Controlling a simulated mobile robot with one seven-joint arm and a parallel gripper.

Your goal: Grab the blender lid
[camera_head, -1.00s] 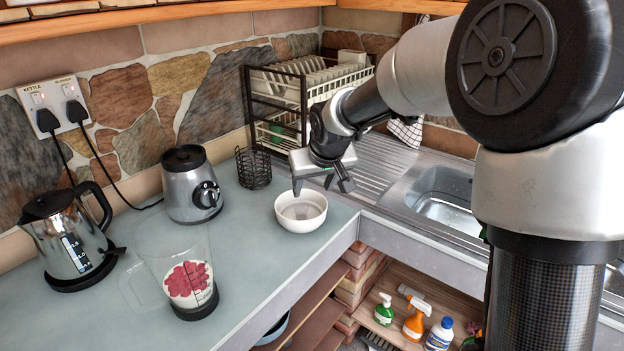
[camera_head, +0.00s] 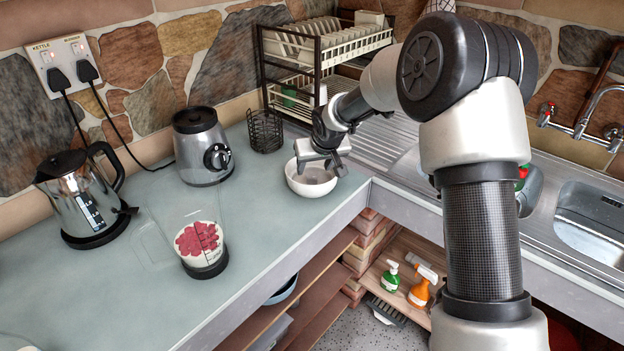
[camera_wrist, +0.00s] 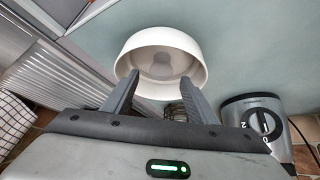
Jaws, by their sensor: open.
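A white bowl (camera_head: 310,184) stands on the counter near its inner corner; it also shows in the wrist view (camera_wrist: 192,45). Inside it is a pale, rounded shape (camera_wrist: 162,66); I cannot tell surely whether this is the blender lid. My gripper (camera_head: 325,166) is over the bowl, its fingers pointing down and spread apart with nothing between them. In the wrist view my gripper (camera_wrist: 158,82) has its fingertips over the bowl's near rim. The clear blender jug (camera_head: 206,218), holding red pieces and something white, stands uncovered in front of the blender base (camera_head: 200,150).
A kettle (camera_head: 85,200) stands at the left. A black wire basket (camera_head: 265,131) is behind the bowl, and a dish rack (camera_head: 325,50) stands behind my gripper. The sink (camera_head: 590,215) is at the right. The counter around the jug is clear.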

